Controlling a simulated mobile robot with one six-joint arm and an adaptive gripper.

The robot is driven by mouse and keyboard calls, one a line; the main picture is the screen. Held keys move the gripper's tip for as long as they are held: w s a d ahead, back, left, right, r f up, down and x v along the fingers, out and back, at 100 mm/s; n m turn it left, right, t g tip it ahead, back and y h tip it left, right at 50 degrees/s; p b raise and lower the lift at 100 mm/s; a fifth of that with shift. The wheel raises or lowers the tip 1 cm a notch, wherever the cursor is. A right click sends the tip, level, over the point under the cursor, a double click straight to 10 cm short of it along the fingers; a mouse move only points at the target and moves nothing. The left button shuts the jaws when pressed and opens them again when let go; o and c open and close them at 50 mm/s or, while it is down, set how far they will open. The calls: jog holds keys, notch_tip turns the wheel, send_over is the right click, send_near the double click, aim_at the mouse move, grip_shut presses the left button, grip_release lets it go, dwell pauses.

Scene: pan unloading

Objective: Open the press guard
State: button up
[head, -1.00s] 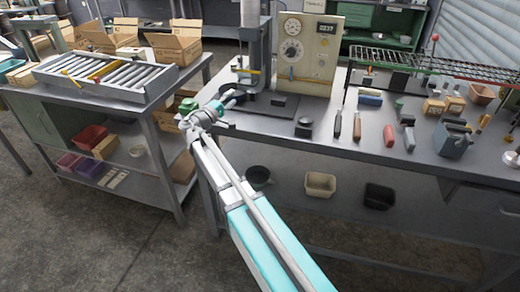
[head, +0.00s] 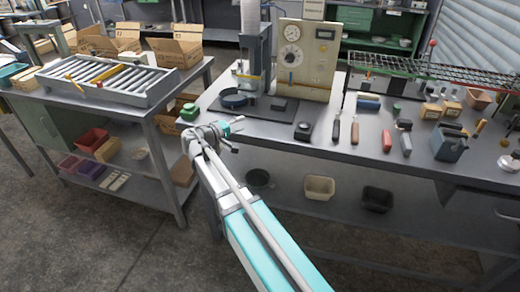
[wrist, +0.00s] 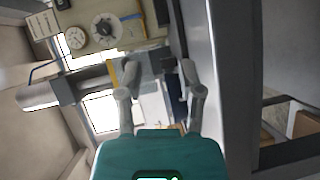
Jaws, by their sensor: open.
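The press (head: 254,42) stands on the bench, a grey column with a cylinder on top. A pale bluish, see-through part at its lower front looks like the guard (head: 251,84); I cannot tell whether it is open or closed. A dark round pan (head: 234,101) sits at the press's foot. My gripper (head: 231,134) is at the bench's front left edge, in front of the pan and apart from the press. In the wrist view my gripper (wrist: 160,80) has its fingers spread with nothing held. The press column (wrist: 75,88) lies sideways there.
A panel with dials (head: 308,60) stands right of the press. A dark block (head: 303,131) and several tools lie on the bench to the right. A roller table (head: 105,82) stands left, with a gap between. Bins (head: 319,188) sit on the lower shelf.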

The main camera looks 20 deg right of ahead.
jog(key=s+d+f+m+g+y+p, duration=0.1)
jog(key=s+d+f+g+y+p, duration=0.1)
jog(key=s, duration=0.3)
jog(key=s+d+f+m+g+y+p, duration=0.1)
jog(key=s+d+f+g+y+p, duration=0.1)
jog(key=s+f+g+y+p, duration=0.1)
jog(key=shift+s+d+y, duration=0.2)
jog(key=shift+s+y, duration=0.4)
jog(key=shift+s, duration=0.6)
jog(key=shift+w, duration=0.1)
jog(key=w+a+r+n+t+h+p, duration=0.4)
jog(key=w+a+r, duration=0.6)
jog(key=w+r, duration=0.3)
jog(key=shift+w+r+n+t+h, duration=0.4)
jog(key=shift+w+n+t, duration=0.5)
jog(key=shift+w+t, duration=0.2)
jog(key=shift+d+f, duration=0.1)
jog(key=shift+d, duration=0.05)
